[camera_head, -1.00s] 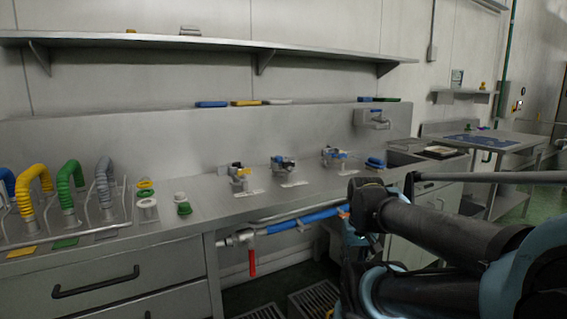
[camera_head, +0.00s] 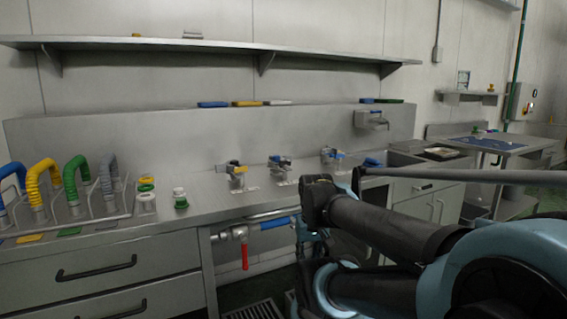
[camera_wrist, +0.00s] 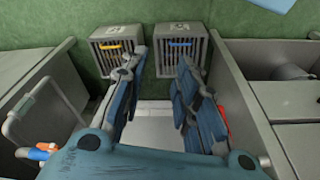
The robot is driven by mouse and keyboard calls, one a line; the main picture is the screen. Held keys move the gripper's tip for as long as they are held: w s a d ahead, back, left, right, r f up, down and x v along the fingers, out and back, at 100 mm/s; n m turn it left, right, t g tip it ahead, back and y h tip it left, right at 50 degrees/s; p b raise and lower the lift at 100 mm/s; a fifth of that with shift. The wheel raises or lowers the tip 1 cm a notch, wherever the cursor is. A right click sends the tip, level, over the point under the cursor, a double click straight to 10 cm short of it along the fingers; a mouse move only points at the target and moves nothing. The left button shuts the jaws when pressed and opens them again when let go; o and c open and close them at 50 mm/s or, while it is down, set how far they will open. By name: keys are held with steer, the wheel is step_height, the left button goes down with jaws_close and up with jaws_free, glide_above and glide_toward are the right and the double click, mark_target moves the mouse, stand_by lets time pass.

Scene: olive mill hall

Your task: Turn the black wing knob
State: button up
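Three small valve fittings stand in a row on the steel counter in the head view: a left one (camera_head: 237,170), a middle one (camera_head: 281,164) and a right one (camera_head: 331,156).
A red-handled valve (camera_head: 244,250) hangs under the counter (camera_head: 200,212). Coloured hoses (camera_head: 78,180) stand at the left. A shelf (camera_head: 220,46) runs above.

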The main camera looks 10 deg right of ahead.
steer(key=w+r+n, duration=0.5)
steer(key=w+r, duration=0.5)
steer(key=r, duration=0.4)
step_height(320, 180, up, 22)
steer(key=n+g, duration=0.2)
steer(key=n, duration=1.4)
glide_above(285, 164)
steer(key=f, duration=1.7)
steer(key=shift+w+f, duration=0.1)
steer(key=shift+w, duration=0.2)
jaws_close()
